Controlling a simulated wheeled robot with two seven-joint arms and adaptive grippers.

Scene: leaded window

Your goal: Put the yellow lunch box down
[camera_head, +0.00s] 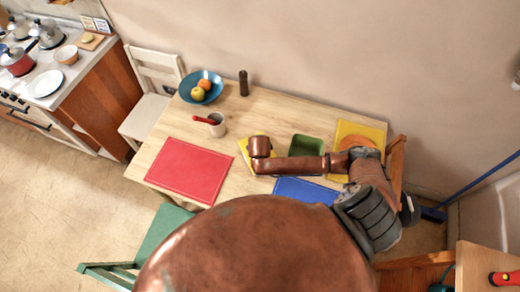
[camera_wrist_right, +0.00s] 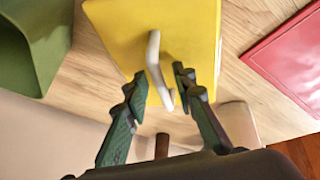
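The yellow lunch box (camera_head: 244,148) is at the middle of the wooden table, partly covered by my right arm in the head view. In the right wrist view the yellow lunch box (camera_wrist_right: 190,22) shows from above, with its pale handle (camera_wrist_right: 154,58) pointing up at the camera. My right gripper (camera_wrist_right: 161,84) is over the box, its two fingers apart on either side of the handle, with visible gaps. It looks open. The head view hides its fingers behind the arm. Whether the box's underside touches the table is hidden. My left gripper is not in view.
A green container (camera_head: 306,146) stands right of the box. A red placemat (camera_head: 190,171) lies to its left, a blue one (camera_head: 305,190) in front. A mug (camera_head: 217,125), a fruit bowl (camera_head: 187,86) and a dark mill (camera_head: 244,83) stand behind. Bare wood shows around the box.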

